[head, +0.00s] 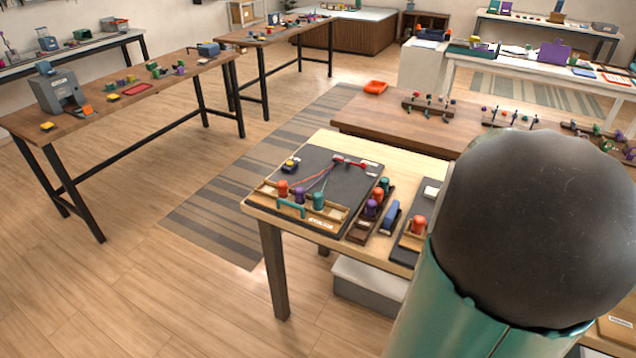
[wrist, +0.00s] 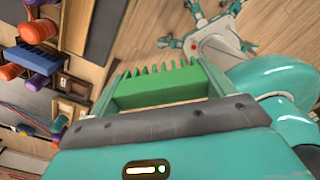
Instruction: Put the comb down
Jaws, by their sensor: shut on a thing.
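A green comb (wrist: 160,90) with a row of teeth sits across my gripper (wrist: 160,74) in the wrist view. The gripper is shut on it, one finger at each end, and the teeth point away from the palm. The comb is held above the floor side of the table, with wood flooring behind it. My gripper and the comb do not show in the head view, where my own arm covers the right front. The work table (head: 262,206) carries a dark braiding mat (head: 312,163) with cords running to a wooden bobbin rack (head: 328,222).
A blue block (head: 390,216) lies beside a dark rack of bobbins (head: 357,234); the blue block also shows in the wrist view (wrist: 33,58). My arm hides the table's right end. A grey bin (head: 370,288) is underneath.

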